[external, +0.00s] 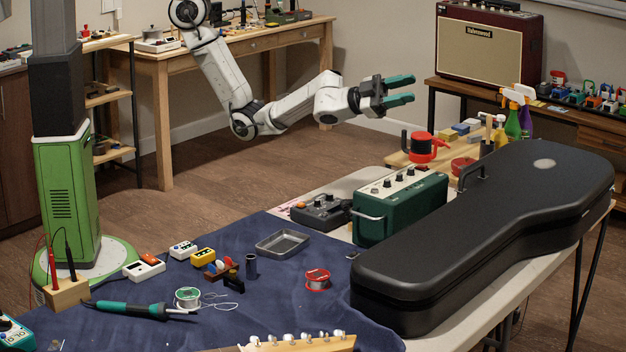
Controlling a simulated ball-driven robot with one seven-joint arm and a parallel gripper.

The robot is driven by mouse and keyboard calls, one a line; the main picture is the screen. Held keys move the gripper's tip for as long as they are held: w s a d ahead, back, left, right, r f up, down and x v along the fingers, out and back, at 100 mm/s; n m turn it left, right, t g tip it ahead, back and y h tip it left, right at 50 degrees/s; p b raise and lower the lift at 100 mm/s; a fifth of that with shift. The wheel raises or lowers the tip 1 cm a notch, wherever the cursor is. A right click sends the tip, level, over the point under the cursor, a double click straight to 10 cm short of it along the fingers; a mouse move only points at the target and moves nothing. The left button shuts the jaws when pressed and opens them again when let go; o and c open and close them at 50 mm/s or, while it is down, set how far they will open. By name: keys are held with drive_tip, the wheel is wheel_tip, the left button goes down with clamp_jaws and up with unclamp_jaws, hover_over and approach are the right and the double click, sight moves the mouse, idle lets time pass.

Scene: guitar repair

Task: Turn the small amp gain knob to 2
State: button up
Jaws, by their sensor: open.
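The small amp (401,207) is a dark green box with a pale top panel and a carry handle. It stands on the table beside the black guitar case. Several dark knobs (387,183) sit in a row on its top panel. Which one is the gain knob, and where it points, is too small to tell. My gripper (412,88) has two teal fingers, spread open and empty. It is in the air above and behind the amp, well apart from it, pointing right.
The black guitar case (480,230) fills the table's right side. A dark pedal-like box (320,211) stands left of the amp, and a red-lidded container (426,147) stands behind it. A grey tray (283,243) and soldering tools (135,309) lie on the blue cloth.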

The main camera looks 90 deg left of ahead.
drive_tip(key=s+d+r+m+g+h+b, duration=0.15)
drive_tip(key=s+d+m+g+h, duration=0.25)
drive_tip(key=d+m+g+h, duration=0.45)
drive_tip(key=s+d+r+m+g+h, duration=0.35)
drive_tip(key=d+m+g, duration=0.2)
drive_tip(key=m, duration=0.55)
drive_tip(key=s+d+f+m+g+y+b, duration=0.1)
drive_tip(key=s+d+f+m+g+y, duration=0.3)
drive_tip(key=m+g, duration=0.5)
drive_tip(key=m+t+y+b, duration=0.4)
drive_tip(key=m+y, duration=0.1)
drive_tip(key=y, duration=1.4)
hover_over(411, 169)
wheel_tip(411, 169, down, 11)
wheel_tip(411, 169, down, 10)
drive_tip(key=shift+f, duration=0.1)
